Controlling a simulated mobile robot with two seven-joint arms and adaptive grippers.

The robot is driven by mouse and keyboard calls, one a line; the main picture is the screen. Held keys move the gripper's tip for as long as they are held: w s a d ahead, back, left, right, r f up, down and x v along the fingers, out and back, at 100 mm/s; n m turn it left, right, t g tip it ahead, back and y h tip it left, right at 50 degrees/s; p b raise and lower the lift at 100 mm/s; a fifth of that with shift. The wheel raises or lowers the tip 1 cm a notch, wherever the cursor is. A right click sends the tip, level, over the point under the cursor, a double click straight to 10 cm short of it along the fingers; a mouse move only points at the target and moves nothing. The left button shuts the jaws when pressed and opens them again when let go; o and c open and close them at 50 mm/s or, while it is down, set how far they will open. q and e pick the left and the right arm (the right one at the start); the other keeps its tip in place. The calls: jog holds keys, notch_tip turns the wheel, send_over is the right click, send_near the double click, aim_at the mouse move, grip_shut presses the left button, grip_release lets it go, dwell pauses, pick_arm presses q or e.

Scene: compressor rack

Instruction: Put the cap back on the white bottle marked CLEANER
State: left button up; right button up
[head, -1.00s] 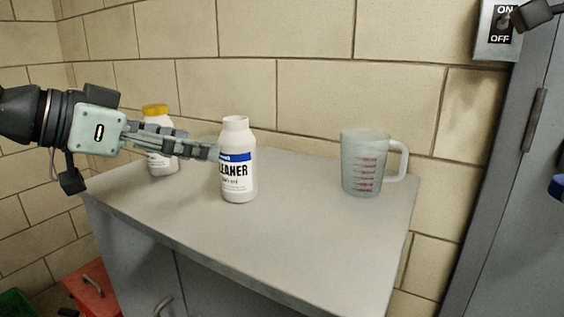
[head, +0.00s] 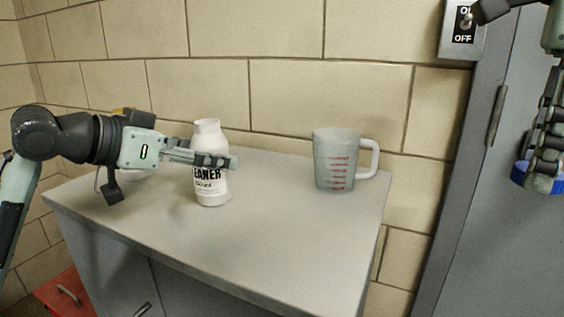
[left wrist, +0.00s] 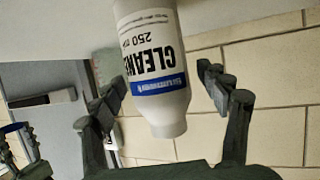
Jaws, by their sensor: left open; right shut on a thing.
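The white CLEANER bottle (head: 207,136) stands upright and uncapped on the cabinet top. My left gripper (head: 232,162) is open, its fingers level with the upper part of the bottle and partly covering its label. In the left wrist view the bottle (left wrist: 158,55) appears upside down between the two spread fingers (left wrist: 162,80), with no clear contact. My right gripper (head: 541,168) is at the right edge, shut on the blue cap (head: 519,174), well away from the bottle. The fingers hide part of the cap.
A measuring jug (head: 334,162) stands on the right of the grey cabinet top (head: 265,215). A second bottle with a yellow cap (head: 119,111) is mostly hidden behind my left arm. A switch box (head: 457,42) is on the wall. The cabinet top's front is clear.

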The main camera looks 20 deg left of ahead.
aim_at(197, 130)
pick_arm(q)
jog(key=shift+w+d+f, duration=0.15)
jog(key=shift+w, duration=0.1)
jog(key=c, duration=1.3)
jog(key=shift+r+p, duration=0.4)
jog(key=shift+r, duration=1.6)
jog(key=shift+s+a+r+b, duration=0.15)
jog(key=shift+s+a+r, duration=0.3)
jog(key=shift+a+r, duration=1.1)
jog(key=shift+s+a+r+b, duration=0.3)
jog(key=shift+a+r, duration=0.5)
jog(key=shift+a, duration=1.4)
jog(key=shift+s+a+r+b, duration=0.1)
jog(key=shift+s+a+r, duration=0.45)
jog(key=shift+a+r, duration=1)
jog(key=shift+a+f, duration=0.35)
jog(key=shift+a, duration=0.05)
